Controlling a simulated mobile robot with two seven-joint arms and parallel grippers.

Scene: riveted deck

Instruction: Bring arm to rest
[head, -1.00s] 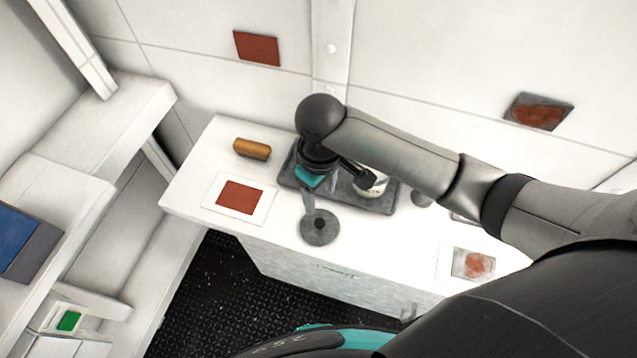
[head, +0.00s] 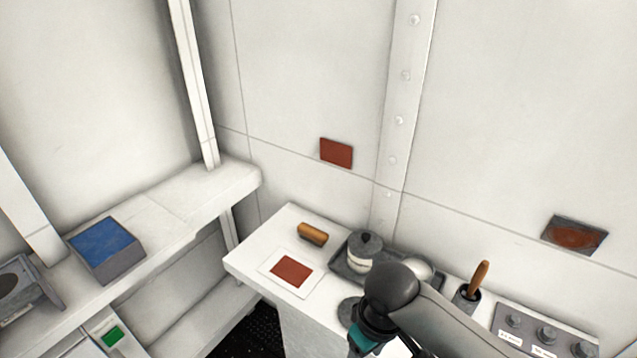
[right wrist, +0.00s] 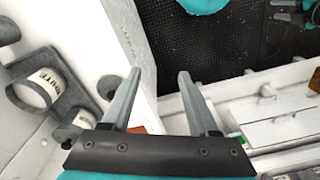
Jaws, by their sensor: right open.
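My right arm comes in from the lower right in the head view, bent over the front of the white counter (head: 254,262). Its wrist hides part of the dark tray, and its fingertips are cut off by the bottom edge. In the right wrist view my right gripper (right wrist: 159,74) is open, with its two grey fingers apart and nothing between them. The counter's edge and the dark floor lie beyond the fingers.
A dark tray (head: 341,266) holds a lidded jar (head: 361,257) and a second pale container. A labelled jar (right wrist: 38,90) shows in the wrist view. A brown block (head: 312,234), a red-square card (head: 291,271), a wooden-handled tool (head: 479,279) and a knob panel (head: 540,328) stand on the counter.

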